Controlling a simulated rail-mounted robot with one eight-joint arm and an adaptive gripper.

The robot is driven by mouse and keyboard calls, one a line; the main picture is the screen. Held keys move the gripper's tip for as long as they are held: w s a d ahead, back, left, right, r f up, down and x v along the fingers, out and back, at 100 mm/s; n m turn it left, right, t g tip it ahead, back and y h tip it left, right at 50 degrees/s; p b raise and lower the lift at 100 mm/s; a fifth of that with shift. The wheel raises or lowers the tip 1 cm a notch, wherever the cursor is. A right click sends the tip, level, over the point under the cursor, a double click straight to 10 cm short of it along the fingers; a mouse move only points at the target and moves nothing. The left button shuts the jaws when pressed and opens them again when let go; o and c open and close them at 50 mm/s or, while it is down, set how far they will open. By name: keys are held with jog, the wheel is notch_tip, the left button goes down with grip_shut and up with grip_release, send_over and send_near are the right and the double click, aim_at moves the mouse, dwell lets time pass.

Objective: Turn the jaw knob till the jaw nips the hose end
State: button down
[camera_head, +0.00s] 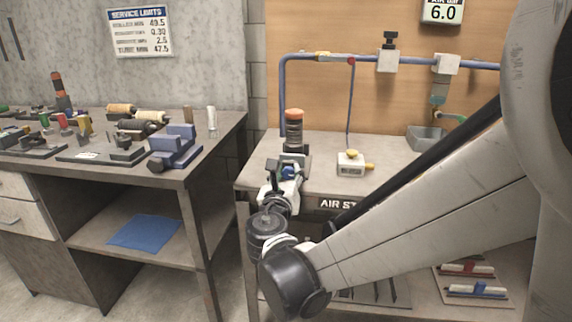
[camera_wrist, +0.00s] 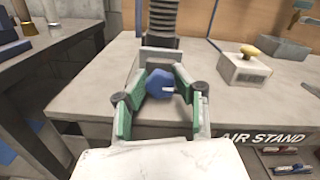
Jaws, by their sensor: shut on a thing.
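The blue jaw knob (camera_wrist: 160,84) is in the middle of the wrist view, at the front of a grey clamp block (camera_wrist: 160,54). A dark ribbed hose (camera_wrist: 162,18) rises upright behind it; in the head view it has an orange top (camera_head: 294,114). My gripper (camera_wrist: 161,78) has its green fingers on either side of the knob and is shut on it. A small pale mark shows on the knob's right side. In the head view my gripper (camera_head: 287,174) partly covers the knob and clamp. I cannot tell whether the jaw touches the hose end.
The air stand (camera_head: 325,175) has a white box with a yellow knob (camera_head: 350,163) to the right and a grey bin (camera_head: 426,137) farther right. Blue piping (camera_head: 283,100) runs up the back board. The left bench holds a blue vise (camera_head: 176,146) and several small tools.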

jog(key=m, duration=0.4)
jog(key=shift+d+m, duration=0.15)
jog(key=shift+m, duration=2.35)
jog(key=c, duration=1.4)
grip_release()
jog(key=shift+s, duration=0.15)
jog(key=s, duration=0.4)
jog(key=s+a, duration=0.1)
jog(key=s, duration=0.3)
jog(key=s+a, duration=0.1)
jog(key=s, duration=0.3)
